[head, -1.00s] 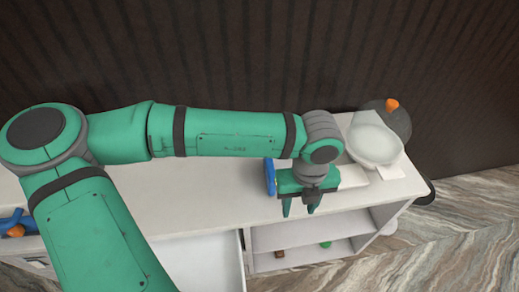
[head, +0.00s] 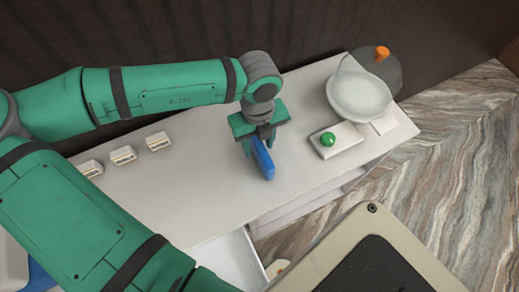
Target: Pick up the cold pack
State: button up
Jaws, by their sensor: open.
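The blue cold pack (head: 264,161) is a thin slab standing on its edge on the white counter (head: 190,195), right at my gripper. My gripper (head: 259,146) points down over it with the jaws open. One green finger shows on each side of the pack's upper part. The pack appears to lie between the fingers, though its top is hidden under the gripper, and I cannot tell whether either finger touches it.
Several small white boxes (head: 123,155) stand at the left. An open drawer (head: 229,262) juts out at the front.

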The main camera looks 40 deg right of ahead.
jog(key=shift+s+f, duration=0.2)
jog(key=shift+f, duration=0.35)
jog(key=shift+a+f, duration=0.1)
jog(key=shift+f, duration=0.35)
jog(key=shift+d+f, duration=0.2)
jog(key=shift+f, duration=1)
jog(key=shift+d+f, duration=0.2)
jog(key=shift+f, duration=0.95)
grip_shut()
